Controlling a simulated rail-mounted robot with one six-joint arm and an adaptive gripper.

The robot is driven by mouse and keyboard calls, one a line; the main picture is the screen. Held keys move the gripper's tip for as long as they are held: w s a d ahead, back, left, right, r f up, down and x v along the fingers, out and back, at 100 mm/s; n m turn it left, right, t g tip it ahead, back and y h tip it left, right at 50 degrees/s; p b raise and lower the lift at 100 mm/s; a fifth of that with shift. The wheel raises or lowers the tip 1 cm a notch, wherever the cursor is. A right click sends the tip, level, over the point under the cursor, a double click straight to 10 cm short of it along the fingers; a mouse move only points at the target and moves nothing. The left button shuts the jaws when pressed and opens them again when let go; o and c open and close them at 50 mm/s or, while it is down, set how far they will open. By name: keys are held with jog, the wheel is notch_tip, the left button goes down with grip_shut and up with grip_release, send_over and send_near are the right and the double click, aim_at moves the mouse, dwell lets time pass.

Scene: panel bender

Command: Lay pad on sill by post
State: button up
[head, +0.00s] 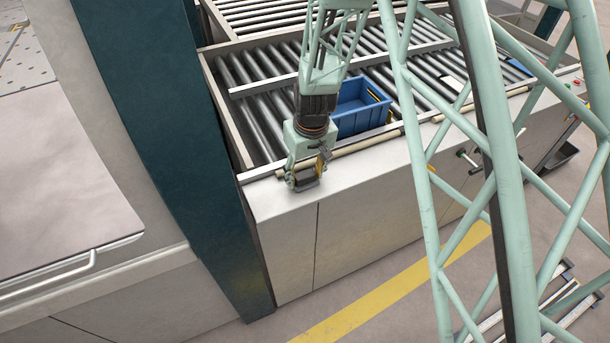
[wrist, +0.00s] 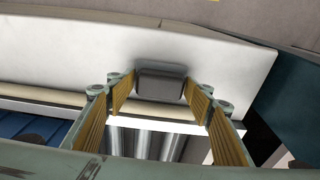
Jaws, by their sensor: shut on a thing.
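The pad (wrist: 160,84) is a small dark grey block. My gripper (wrist: 160,90) is shut on it, with a yellow-lined finger at each side. In the head view my gripper (head: 304,181) points down at the sill (head: 272,198), the pale ledge along the front of the roller bed. The pad shows there as a dark piece between the fingertips. Whether it touches the sill or hangs just above it, I cannot tell. The post (head: 180,130) is the dark teal column left of my gripper. It shows at the right in the wrist view (wrist: 292,85).
A blue bin (head: 362,110) stands on the rollers (head: 255,95) just behind my gripper. A pale rail (head: 368,142) runs along the rollers' front edge. The sill between my gripper and the post looks clear. A yellow floor line (head: 375,298) lies below.

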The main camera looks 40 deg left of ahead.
aim_at(308, 178)
jog(key=shift+f, duration=0.2)
jog(key=o, duration=0.8)
jog(key=shift+o, duration=0.2)
jog(key=shift+r, duration=0.25)
notch_tip(308, 178, up, 12)
jog(key=d, duration=0.1)
jog(key=shift+s+d+f+b, duration=0.15)
jog(key=shift+s+d+b, duration=0.2)
jog(key=shift+s, duration=0.1)
dwell(0.4)
